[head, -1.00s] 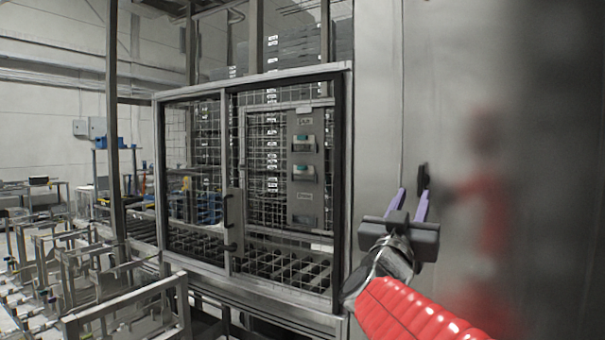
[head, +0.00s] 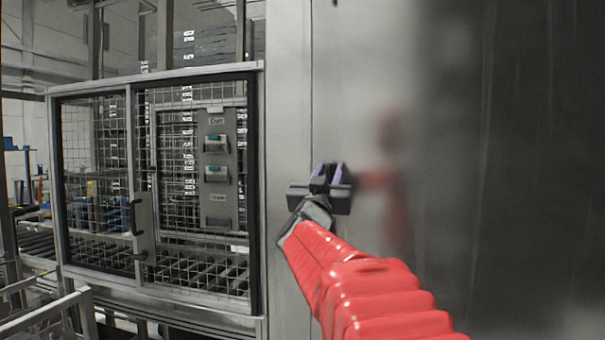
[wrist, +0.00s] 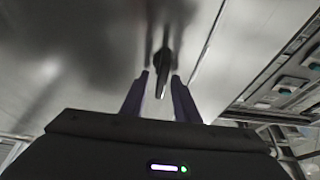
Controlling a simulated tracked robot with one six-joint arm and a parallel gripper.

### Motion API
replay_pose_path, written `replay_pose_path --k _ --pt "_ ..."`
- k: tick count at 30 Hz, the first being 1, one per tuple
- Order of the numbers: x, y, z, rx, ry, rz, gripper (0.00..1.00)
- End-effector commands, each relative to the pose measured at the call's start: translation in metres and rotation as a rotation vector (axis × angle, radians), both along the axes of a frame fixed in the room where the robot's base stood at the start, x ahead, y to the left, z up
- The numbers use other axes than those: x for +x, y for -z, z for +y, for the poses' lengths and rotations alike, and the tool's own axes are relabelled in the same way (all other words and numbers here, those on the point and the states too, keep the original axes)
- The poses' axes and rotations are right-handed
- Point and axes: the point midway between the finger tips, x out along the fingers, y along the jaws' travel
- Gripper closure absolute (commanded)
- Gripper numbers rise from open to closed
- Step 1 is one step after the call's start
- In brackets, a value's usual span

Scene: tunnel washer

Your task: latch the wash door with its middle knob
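The wash door appears to be the tall, smooth steel panel (head: 365,90), with a vertical seam at its left. A dark knob (wrist: 163,65) stands out from the steel in the wrist view. It hangs between the two purple fingers of my gripper (wrist: 160,76), with a visible gap on each side. In the head view my gripper (head: 330,168) is up against the panel and mostly hides the knob. The fingers are open. Whether other knobs exist, and the latch itself, cannot be seen.
Left of the panel is a framed mesh guard (head: 196,160) with black handles (head: 137,216) and a grey dispenser panel behind it. Metal racks (head: 60,315) stand at the lower left. The steel carries a blurred red reflection of my arm.

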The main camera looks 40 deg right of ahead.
Motion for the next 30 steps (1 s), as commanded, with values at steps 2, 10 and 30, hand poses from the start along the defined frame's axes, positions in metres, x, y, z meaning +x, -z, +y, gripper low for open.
replay_pose_path --k 2,10,30 --pt "0.0003 -0.0008 -0.0007 -0.001 0.000 -0.001 0.72" --pt "0.0004 -0.0007 -0.0003 0.000 0.000 -0.001 0.77" --pt "0.0006 -0.0005 0.0015 0.002 -0.001 -0.003 1.00"
